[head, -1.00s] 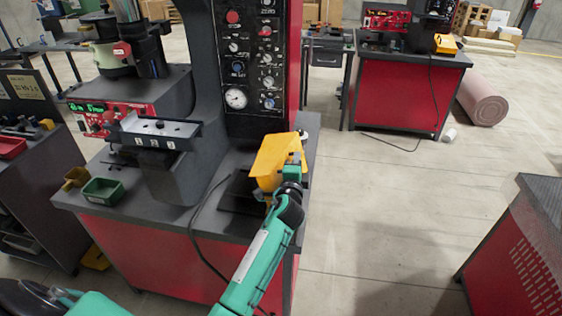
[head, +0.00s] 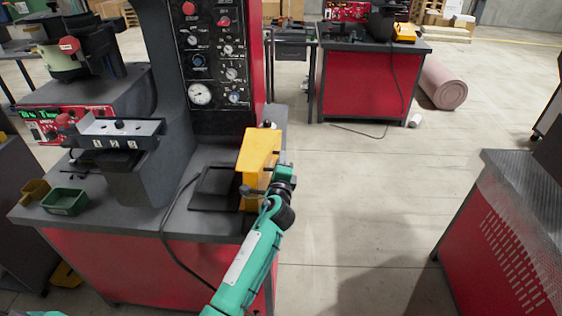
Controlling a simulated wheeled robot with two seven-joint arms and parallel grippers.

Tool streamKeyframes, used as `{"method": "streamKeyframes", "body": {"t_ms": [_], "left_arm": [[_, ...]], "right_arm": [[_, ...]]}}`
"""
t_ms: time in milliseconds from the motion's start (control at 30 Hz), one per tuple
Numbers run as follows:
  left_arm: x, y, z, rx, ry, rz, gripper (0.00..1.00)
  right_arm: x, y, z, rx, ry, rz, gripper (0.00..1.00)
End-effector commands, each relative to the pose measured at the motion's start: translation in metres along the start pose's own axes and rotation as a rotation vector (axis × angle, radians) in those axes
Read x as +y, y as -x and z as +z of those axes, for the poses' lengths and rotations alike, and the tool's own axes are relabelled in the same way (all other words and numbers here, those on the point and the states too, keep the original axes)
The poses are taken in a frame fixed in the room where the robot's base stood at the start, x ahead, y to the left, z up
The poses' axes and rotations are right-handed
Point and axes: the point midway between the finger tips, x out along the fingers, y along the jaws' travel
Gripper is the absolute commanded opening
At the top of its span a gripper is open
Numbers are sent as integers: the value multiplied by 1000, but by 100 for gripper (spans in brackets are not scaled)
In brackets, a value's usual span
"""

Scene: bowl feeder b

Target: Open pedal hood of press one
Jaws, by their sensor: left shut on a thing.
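The yellow pedal hood (head: 259,150) stands at the right front corner of the press one bench, tilted up beside a dark flat pad (head: 214,188). My left gripper (head: 268,184) is at the hood's lower right side, shut on it; the fingertips are partly hidden by the wrist. Press one (head: 211,65) rises behind, with a dark control panel, a gauge and a red side. My right gripper is not in view.
A black cable (head: 167,235) hangs over the front edge. Another red cabinet (head: 510,220) stands at right. Open floor (head: 350,190) lies between.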

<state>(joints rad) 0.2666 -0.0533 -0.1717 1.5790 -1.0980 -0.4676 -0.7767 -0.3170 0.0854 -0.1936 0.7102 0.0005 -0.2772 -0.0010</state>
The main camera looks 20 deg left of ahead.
Motion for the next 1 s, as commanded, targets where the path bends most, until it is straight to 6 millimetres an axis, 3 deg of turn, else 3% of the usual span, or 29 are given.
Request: {"method": "streamKeyframes", "body": {"t_ms": [67,100,200,567,767,1000], "left_arm": [[-1,0,0,0,1,-1,0],[-1,0,0,0,1,-1,19],[0,0,0,0,1,-1,32],[0,5,0,0,1,-1,32],[2,35,0,1,3,1,32],[2,87,0,1,3,1,32]], "right_arm": [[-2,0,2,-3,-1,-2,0],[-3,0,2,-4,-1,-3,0],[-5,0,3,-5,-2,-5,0],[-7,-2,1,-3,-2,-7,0],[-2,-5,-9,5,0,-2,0],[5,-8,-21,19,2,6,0]]}}
